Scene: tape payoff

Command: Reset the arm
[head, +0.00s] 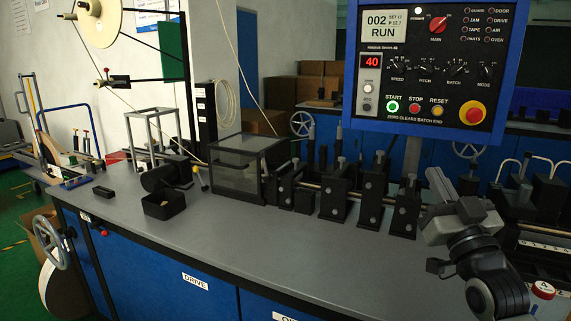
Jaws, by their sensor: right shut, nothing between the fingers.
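My right arm comes in from the lower right corner. Its gripper (438,184) points up and away in front of the right part of the bench, below the control panel (433,65). The fingers are shut and hold nothing. The gripper appears apart from the panel, and how near it is to the black machine stands behind it I cannot tell. The panel reads 002 RUN and 40, and its START button (393,106) glows green. My left gripper is not in view.
The grey bench top (270,240) is clear in front. Black roller stands (371,195), a clear-sided box (248,168) and a small black bin (164,203) stand along it. A tape reel (101,22) hangs at upper left. A red button (543,290) is beside my right arm.

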